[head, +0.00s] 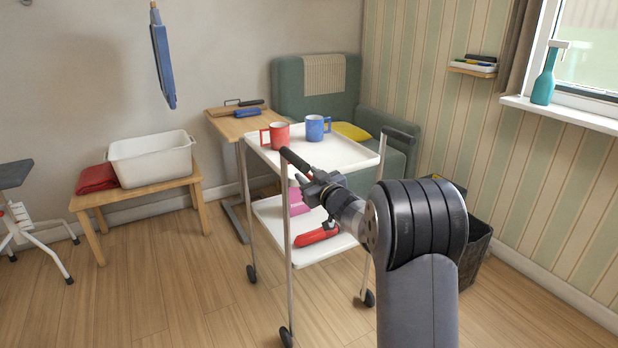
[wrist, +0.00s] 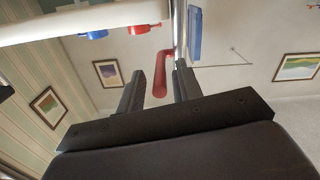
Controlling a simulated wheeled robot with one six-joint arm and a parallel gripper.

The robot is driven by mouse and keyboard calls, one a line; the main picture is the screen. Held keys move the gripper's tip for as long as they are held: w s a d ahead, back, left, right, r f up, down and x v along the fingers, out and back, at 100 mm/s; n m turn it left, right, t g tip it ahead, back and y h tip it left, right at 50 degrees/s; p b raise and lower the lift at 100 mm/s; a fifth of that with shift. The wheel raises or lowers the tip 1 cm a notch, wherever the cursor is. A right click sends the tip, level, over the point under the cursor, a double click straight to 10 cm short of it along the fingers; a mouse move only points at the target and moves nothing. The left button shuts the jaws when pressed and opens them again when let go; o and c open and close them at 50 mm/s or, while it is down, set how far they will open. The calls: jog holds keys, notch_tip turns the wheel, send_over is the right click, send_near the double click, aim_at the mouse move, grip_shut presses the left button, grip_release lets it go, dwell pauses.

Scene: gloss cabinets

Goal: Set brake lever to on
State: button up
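The trolley (head: 350,153) has white shelves, metal posts and dark handles. A red lever (wrist: 160,76) shows in the wrist view, bent and joined near the trolley's metal post. My gripper (wrist: 160,67) is open, with one finger on each side of the lever's free end and visible gaps between. In the head view my gripper (head: 305,184) is at the trolley's near left post, below the top shelf. There the lever is mostly hidden by the gripper, and any on or off marking cannot be read.
A red mug (head: 276,136) and a blue mug (head: 316,127) stand on the top shelf. A red item (head: 316,236) and a pink item (head: 298,203) lie on the lower shelf. A bench with a white tub (head: 152,160) stands left. The floor in front is clear.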

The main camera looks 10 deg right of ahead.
grip_shut()
dwell(0.4)
